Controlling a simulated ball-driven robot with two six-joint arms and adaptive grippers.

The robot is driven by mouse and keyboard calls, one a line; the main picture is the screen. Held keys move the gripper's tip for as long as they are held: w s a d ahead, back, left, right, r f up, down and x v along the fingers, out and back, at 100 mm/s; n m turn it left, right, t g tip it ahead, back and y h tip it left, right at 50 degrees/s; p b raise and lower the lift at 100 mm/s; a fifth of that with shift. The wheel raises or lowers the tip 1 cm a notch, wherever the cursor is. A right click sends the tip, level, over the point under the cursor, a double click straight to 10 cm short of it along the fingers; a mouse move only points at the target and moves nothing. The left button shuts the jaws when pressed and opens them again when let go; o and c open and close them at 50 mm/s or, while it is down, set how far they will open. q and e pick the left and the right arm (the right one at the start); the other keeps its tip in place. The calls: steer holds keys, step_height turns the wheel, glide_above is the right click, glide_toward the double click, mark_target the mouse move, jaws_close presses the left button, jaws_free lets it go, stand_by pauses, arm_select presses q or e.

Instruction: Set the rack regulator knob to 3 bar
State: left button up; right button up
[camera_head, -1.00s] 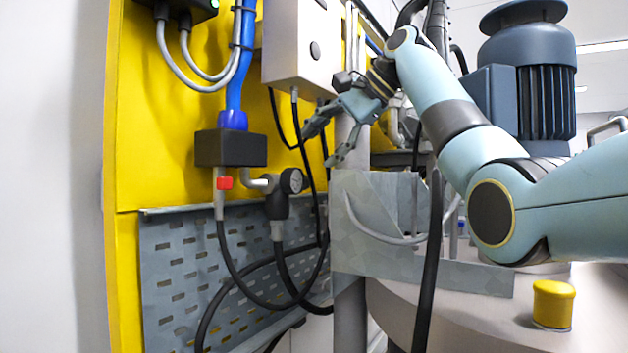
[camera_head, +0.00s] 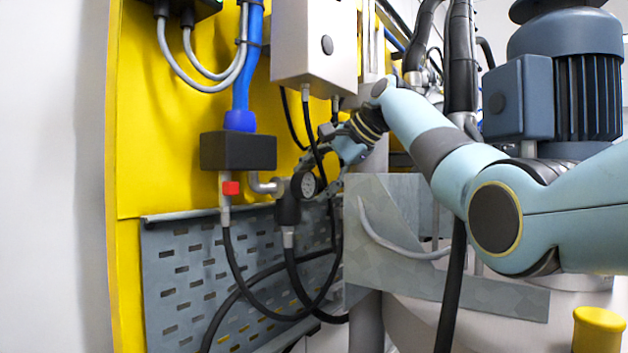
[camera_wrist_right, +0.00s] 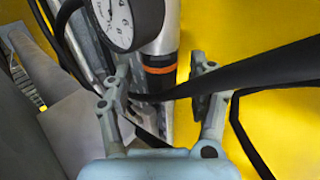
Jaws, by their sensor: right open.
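The rack regulator is a dark body (camera_head: 288,212) with a round dial gauge (camera_head: 308,184), below the black block at the left. In the right wrist view the gauge (camera_wrist_right: 113,22) is large at the top, its white face partly cut off. I cannot make out its reading or any knob marking. My right gripper (camera_head: 322,172) is beside and behind the gauge, partly hidden by it. In the wrist view its fingers (camera_wrist_right: 157,78) are apart, with an orange-ringed metal pipe (camera_wrist_right: 160,48) and a black hose (camera_wrist_right: 255,70) seen between or across them. My left gripper is not in view.
A grey box (camera_head: 313,42) is above. A grey plate (camera_head: 400,225) stands at the right.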

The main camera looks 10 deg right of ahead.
steer(key=shift+w+a+f, duration=0.3)
steer(key=shift+f, duration=0.1)
steer(key=c, duration=1.2)
steer(key=g+p, duration=0.1)
steer(key=p, duration=0.3)
steer(key=shift+r+h+p, duration=0.4)
steer(key=shift+f, duration=0.25)
steer(key=shift+f, duration=0.1)
steer(key=o, duration=1.2)
